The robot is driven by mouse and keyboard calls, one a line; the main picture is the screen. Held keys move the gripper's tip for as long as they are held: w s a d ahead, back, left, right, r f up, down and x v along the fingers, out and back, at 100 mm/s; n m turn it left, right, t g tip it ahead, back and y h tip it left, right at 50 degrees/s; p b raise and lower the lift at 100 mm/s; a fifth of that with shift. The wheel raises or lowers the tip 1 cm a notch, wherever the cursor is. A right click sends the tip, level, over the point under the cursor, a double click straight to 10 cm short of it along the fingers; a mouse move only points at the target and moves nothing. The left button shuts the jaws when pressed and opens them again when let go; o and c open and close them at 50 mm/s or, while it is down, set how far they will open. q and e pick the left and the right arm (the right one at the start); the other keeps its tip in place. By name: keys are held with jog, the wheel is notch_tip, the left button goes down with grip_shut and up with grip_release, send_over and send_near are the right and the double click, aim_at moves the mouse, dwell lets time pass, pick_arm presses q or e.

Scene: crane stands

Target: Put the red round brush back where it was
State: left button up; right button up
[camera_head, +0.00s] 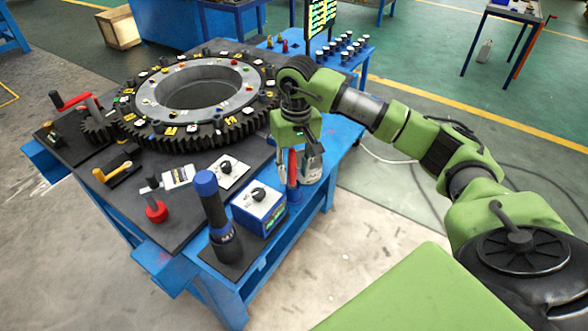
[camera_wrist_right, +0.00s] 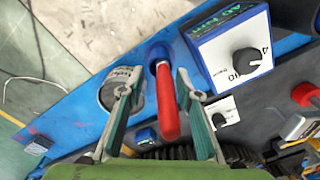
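A red handle, which looks like the red round brush (camera_head: 292,167), stands upright at the right edge of the blue table. In the right wrist view the red handle (camera_wrist_right: 168,105) runs down to a blue ring-shaped holder (camera_wrist_right: 159,52); its lower end and any bristles are hidden. My right gripper (camera_head: 298,160) points down over it. In the right wrist view the fingers of my right gripper (camera_wrist_right: 155,85) are spread on both sides of the handle, with a gap on each side. My left gripper is not in view.
A grey can (camera_wrist_right: 118,88) stands close beside the handle. A blue box with a black knob (camera_head: 259,210) and a blue-black torch (camera_head: 214,205) stand nearby. A large gear ring (camera_head: 192,95) fills the table's back. Open floor lies to the right.

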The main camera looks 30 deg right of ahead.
jog(key=shift+a+r, duration=0.1)
jog(key=shift+a, duration=0.05)
jog(key=shift+w+r, duration=0.1)
jog(key=shift+r, duration=0.15)
notch_tip(320, 180, up, 10)
jog(key=shift+f+b, duration=0.1)
jog(key=shift+b, duration=1.05)
jog(key=shift+s+d+r, duration=0.1)
jog(key=shift+r, duration=0.35)
jog(key=shift+s+d+r, duration=0.1)
jog(key=shift+r, duration=0.3)
jog(key=shift+f, duration=0.1)
